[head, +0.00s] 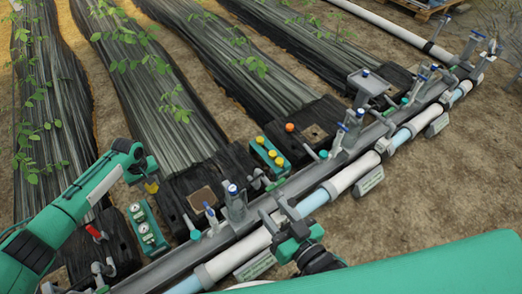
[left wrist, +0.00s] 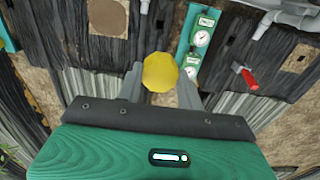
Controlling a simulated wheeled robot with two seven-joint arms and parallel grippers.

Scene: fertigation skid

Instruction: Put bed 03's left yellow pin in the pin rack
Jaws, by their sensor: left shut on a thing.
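My left gripper (head: 150,181) is shut on a yellow pin (head: 152,188), held above the dark bed covering. In the left wrist view the round yellow pin head (left wrist: 160,72) sits between the two fingers of my left gripper (left wrist: 160,88); its lower part is hidden. A green block with yellow pin heads (head: 267,163), which looks like the pin rack, stands to the right of my left gripper, apart from it. My right gripper (head: 277,212) is over the pipe at the lower middle, its fingers apart and nothing seen between them.
A teal plate with two gauges (head: 134,212) and a red-handled valve (head: 96,232) lie below my left gripper. A brown square plate (head: 202,200) lies between gripper and block. An orange knob (head: 289,127) is beyond the block. Blue-topped valves line the pipe (head: 352,174).

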